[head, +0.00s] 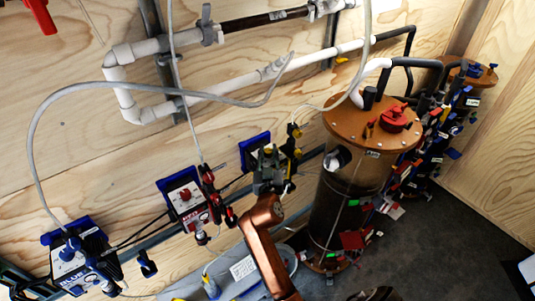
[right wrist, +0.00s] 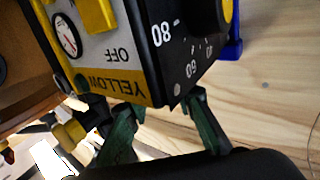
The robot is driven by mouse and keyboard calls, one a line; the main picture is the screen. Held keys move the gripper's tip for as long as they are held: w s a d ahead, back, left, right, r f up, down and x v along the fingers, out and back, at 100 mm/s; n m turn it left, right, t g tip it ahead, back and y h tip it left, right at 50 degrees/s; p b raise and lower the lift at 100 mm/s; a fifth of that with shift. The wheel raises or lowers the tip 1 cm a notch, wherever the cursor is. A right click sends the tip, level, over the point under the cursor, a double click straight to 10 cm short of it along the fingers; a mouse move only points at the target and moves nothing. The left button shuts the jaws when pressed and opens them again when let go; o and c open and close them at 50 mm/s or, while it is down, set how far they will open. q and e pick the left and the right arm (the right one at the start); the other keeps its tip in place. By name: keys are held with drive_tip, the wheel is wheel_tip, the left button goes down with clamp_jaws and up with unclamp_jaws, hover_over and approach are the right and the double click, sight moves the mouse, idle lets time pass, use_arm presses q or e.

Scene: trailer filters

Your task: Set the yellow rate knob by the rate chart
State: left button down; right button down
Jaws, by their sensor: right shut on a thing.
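The yellow-labelled box (right wrist: 115,45) fills the upper part of the right wrist view, upside down, with a small gauge, OFF lettering and a dark face marked 80, 60 and 40. In the head view my right gripper (head: 270,182) is at the box (head: 268,158) on the wall. My left gripper is out of view.
A red box (head: 183,197) and a blue box (head: 78,258) hang to the left. A tall tank (head: 345,200) with tagged valves stands close on the right. A white printed sheet (head: 243,268) lies below, too small to read. Hoses cross the wall.

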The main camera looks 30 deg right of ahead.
sight(268, 150)
drive_tip(key=c, duration=1.6)
unclamp_jaws()
wheel_tip(268, 150, up, 10)
drive_tip(key=shift+r, duration=0.1)
